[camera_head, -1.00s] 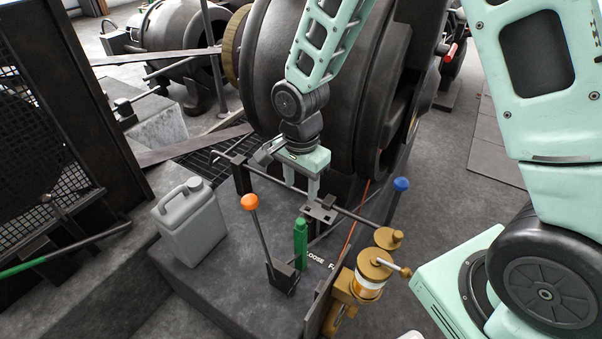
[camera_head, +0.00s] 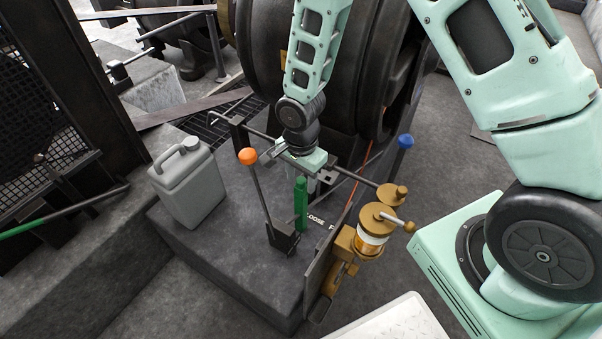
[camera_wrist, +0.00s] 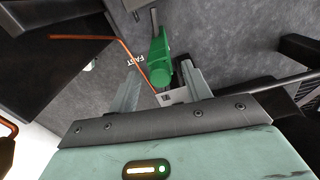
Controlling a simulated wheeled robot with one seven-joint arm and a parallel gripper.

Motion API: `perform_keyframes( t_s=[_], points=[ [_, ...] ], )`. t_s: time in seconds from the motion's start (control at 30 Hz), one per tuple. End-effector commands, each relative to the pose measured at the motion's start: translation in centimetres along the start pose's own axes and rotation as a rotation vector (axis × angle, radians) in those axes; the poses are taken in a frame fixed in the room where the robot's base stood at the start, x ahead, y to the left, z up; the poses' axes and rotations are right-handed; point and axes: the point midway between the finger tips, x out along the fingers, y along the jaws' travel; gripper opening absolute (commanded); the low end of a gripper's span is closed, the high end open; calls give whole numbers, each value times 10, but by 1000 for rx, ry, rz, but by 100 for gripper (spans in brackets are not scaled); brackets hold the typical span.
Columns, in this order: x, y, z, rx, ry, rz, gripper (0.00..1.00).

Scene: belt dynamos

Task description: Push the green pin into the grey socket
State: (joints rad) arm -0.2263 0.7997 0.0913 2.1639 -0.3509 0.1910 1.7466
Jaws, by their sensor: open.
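The green pin (camera_head: 300,203) stands upright on the dark block, beside the foot of the orange-knobbed lever. In the wrist view the green pin (camera_wrist: 161,58) lies ahead, roughly in line with the gap between my fingertips. My gripper (camera_head: 318,182) is just behind and above the pin in the head view, partly hidden by it.
A lever with an orange knob (camera_head: 247,156) stands left of the pin. A blue knob (camera_head: 405,141) and a brass oiler (camera_head: 375,230) are to the right. A grey jerrycan (camera_head: 187,185) stands on the block's left. A thin rod crosses behind my gripper.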

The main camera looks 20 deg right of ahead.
Motion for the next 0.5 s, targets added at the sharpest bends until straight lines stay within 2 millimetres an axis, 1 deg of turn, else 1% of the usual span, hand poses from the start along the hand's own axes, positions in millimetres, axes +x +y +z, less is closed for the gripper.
perform_keyframes(
  t_s=[0.1,0.13,0.17,0.2,0.3,0.5],
  points=[
    [0,0,0,0,0,0,49],
    [0,0,0,0,0,0,46],
    [0,0,0,0,0,0,38],
    [0,0,0,0,0,0,27],
    [0,0,0,0,0,0,0],
    [-2,0,0,1,0,0,0]
  ],
)
